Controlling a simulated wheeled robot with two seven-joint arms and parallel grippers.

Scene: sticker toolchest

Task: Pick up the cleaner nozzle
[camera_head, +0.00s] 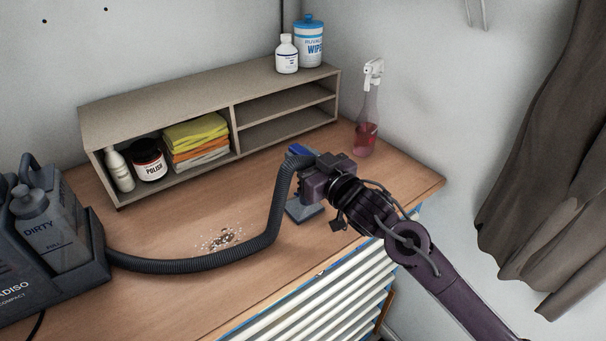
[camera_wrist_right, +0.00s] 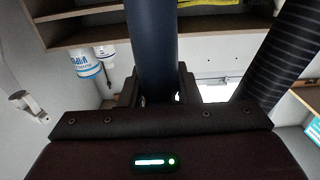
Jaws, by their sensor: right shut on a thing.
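The cleaner nozzle has a grey flat foot (camera_head: 305,212) and a blue part (camera_head: 299,150) at the top, joined to a ribbed dark hose. My right gripper (camera_head: 312,182) is shut on the nozzle's dark blue tube, which stands between the fingers in the right wrist view (camera_wrist_right: 154,45). The gripper hides the middle of the nozzle in the head view. The foot is at or just above the tabletop; I cannot tell if it touches. My left gripper is not in view.
The hose (camera_head: 200,264) runs left to the grey cleaner (camera_head: 45,235). Crumbs (camera_head: 221,238) lie on the wooden table (camera_head: 165,222). A shelf (camera_head: 205,95) holding bottles, polish and cloths stands behind. A spray bottle (camera_head: 366,138) stands at the back right.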

